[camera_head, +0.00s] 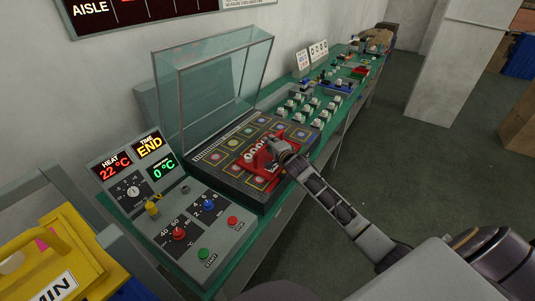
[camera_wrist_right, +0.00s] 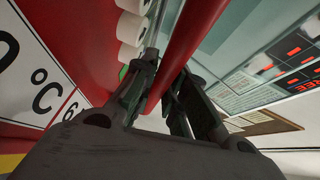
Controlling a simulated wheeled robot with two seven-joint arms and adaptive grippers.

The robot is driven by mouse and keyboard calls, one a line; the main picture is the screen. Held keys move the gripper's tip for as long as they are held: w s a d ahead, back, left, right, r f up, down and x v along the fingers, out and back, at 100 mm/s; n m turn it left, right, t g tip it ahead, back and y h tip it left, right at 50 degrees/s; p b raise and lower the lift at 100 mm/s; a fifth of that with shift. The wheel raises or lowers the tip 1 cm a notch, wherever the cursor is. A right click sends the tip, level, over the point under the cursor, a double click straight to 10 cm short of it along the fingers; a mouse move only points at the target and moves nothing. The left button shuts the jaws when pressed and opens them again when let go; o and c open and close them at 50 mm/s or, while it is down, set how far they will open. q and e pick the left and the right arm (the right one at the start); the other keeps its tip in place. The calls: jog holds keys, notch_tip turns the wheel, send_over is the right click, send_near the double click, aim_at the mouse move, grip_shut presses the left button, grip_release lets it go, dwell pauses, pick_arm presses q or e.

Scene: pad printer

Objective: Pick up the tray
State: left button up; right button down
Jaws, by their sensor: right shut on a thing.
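The red tray (camera_head: 257,163) is over the dark grid bed of the pad printer (camera_head: 236,175), with a row of small white round pieces in it. My right gripper (camera_head: 277,147) is at the tray's right side and shut on it. In the right wrist view the gripper fingers (camera_wrist_right: 163,95) close around a red bar of the tray (camera_wrist_right: 190,40), with white pieces beside it. Whether the tray touches the bed is hard to tell. My left gripper is not in view.
The printer's clear cover (camera_head: 210,85) stands raised behind the bed. A control panel (camera_head: 165,210) with knobs and lit displays is at the front left. A yellow box (camera_head: 40,265) is at the lower left. Several white-topped pieces (camera_head: 300,107) stand farther along the bench.

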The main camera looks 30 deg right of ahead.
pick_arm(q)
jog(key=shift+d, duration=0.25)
pick_arm(e)
jog(key=shift+r, duration=0.6)
notch_tip(320, 180, up, 7)
jog(key=shift+f, duration=0.1)
jog(key=shift+r, duration=0.95)
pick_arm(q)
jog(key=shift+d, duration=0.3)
pick_arm(e)
jog(key=shift+r, duration=0.1)
